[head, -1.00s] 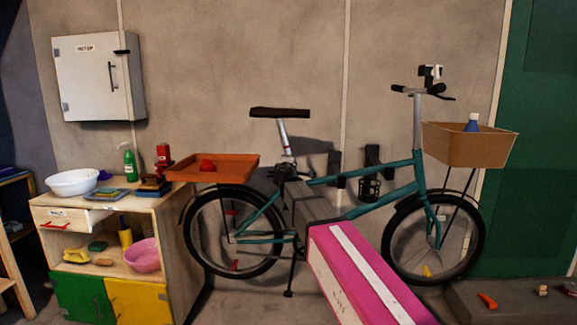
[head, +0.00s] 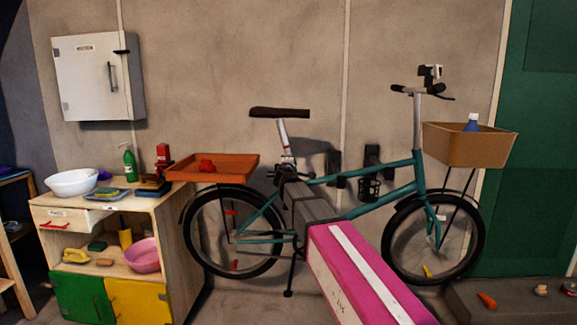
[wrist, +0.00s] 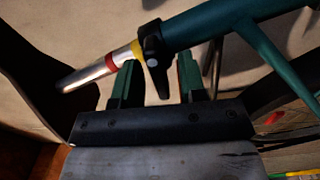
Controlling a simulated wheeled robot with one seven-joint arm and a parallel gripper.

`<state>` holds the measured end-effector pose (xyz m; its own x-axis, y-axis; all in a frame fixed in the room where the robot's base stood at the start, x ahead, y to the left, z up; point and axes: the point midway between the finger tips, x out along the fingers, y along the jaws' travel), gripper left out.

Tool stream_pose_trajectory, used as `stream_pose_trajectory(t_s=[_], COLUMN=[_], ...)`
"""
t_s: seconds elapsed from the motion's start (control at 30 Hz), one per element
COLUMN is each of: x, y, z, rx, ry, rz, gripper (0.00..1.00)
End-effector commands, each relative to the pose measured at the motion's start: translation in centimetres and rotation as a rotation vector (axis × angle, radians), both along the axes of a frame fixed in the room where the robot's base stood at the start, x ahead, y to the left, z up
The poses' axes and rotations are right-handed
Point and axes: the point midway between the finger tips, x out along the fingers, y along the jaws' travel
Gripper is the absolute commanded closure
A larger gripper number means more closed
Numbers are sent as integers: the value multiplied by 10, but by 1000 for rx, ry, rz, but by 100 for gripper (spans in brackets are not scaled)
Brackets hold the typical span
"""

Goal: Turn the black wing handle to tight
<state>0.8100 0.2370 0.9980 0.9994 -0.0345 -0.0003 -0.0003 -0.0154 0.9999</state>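The black wing handle (wrist: 152,58) sits on the clamp where the bicycle's silver seat post (wrist: 92,74) enters the teal frame tube (wrist: 205,22). Its lower wing points down between my fingers. Yellow and red bands (wrist: 111,61) mark the post beside it. My gripper (wrist: 159,63) is open, one green finger on each side of the wing. A gap shows on the right side; whether the left finger touches cannot be told. In the head view my gripper (head: 285,174) is at the seat clamp below the saddle (head: 280,113) and hides most of the handle.
The orange tray (head: 225,169) with a red object is just left of my gripper. The rear wheel (head: 235,235) is below it. A wooden cabinet (head: 160,205) stands left. The concrete wall (head: 230,60) is behind the bicycle. Brackets (head: 370,160) hang on it.

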Motion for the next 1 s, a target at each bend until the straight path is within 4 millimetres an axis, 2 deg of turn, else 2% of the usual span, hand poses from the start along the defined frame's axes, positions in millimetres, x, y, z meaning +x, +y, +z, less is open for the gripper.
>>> stream_pose_trajectory(t_s=[0.53,0.7,1.0], x=[-92,-102,-102], y=[2,3,2], z=[0,0,-1], rx=[0,1,3], ry=[0,0,3], rz=[1,-1,-3], gripper=[62,62,62])
